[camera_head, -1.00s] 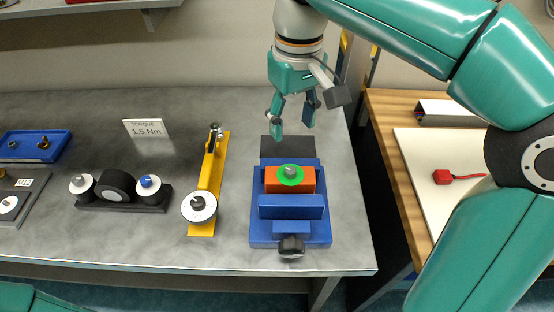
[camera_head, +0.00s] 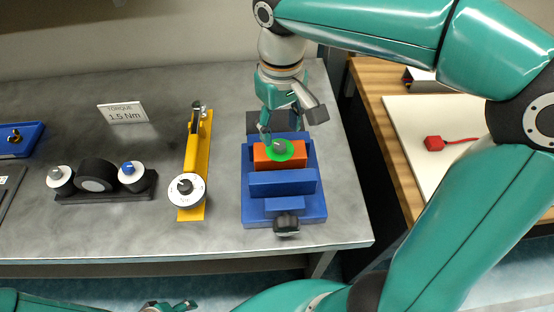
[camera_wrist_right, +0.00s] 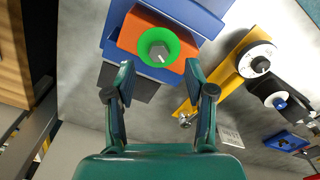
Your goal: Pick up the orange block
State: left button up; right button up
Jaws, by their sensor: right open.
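The orange block (camera_head: 263,161) sits between the jaws of a blue vise (camera_head: 284,184), with a green ring and a grey hex knob on its top. In the right wrist view the block (camera_wrist_right: 131,37) lies just beyond my fingertips. My right gripper (camera_head: 281,127) points down above the back of the vise, open and empty. Its two fingers stand apart in the right wrist view (camera_wrist_right: 160,68), with the green ring between and beyond them. A small part of my left gripper (camera_head: 167,306) shows at the bottom edge; its jaws are unclear.
A yellow fixture (camera_head: 196,165) with a white dial stands left of the vise. Further left are a dark stand with rollers (camera_head: 97,177) and a torque sign (camera_head: 122,114). A dark knob (camera_head: 286,224) projects from the vise front. Grey tabletop (camera_head: 225,235) is clear between them.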

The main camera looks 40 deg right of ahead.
aim_at(279, 144)
jog(key=f, duration=0.5)
jog(key=shift+w+d, duration=0.1)
jog(key=shift+w, duration=0.1)
jog(key=shift+c, duration=0.2)
grip_shut()
jog(key=shift+r, duration=0.1)
